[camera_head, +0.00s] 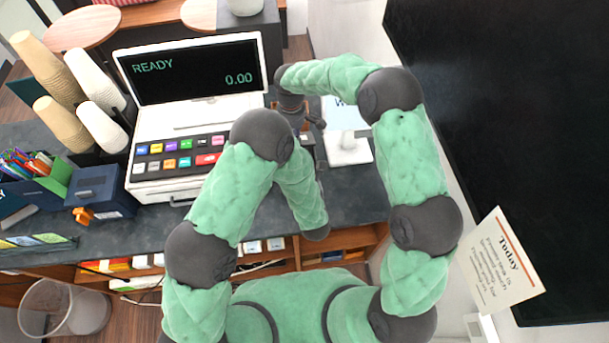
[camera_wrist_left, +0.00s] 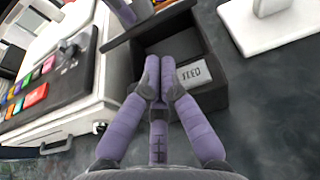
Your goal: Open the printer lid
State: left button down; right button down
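The printer (camera_wrist_left: 212,95) is a dark box with a pale label on its front, seen in the left wrist view. A dark hollow shows in its top. A dark flat panel (camera_wrist_left: 133,30) stands raised at its upper left and looks like the lid. My left gripper (camera_wrist_left: 159,68) has its purple fingertips together over the printer's front, with nothing visible between them. In the head view it is hidden behind my left arm. My right gripper (camera_head: 308,122) points down by the printer, right of the register. Purple parts near the panel look like its fingers; contact is unclear.
A white register (camera_head: 180,122) with a screen reading READY stands left of the printer. A white stand (camera_head: 347,150) is close on the right. Cup stacks (camera_head: 75,100) and a dark box (camera_head: 100,190) are at the left. Counter (camera_head: 350,200) is bare in front.

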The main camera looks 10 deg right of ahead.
pick_arm(q)
jog(key=shift+x, duration=2.2)
pick_arm(e)
jog(key=shift+w+d+f, duration=0.1)
jog(key=shift+w, duration=0.35)
pick_arm(q)
jog(key=shift+w+r+g, duration=0.3)
jog(key=shift+w+r, duration=0.05)
jog(key=shift+r, duration=0.3)
pick_arm(e)
jog(key=c, duration=1.2)
grip_release()
jog(key=shift+w+f, duration=0.1)
jog(key=shift+w, duration=0.05)
pick_arm(q)
jog(key=shift+w, duration=0.2)
pick_arm(e)
jog(key=shift+s+r, duration=0.2)
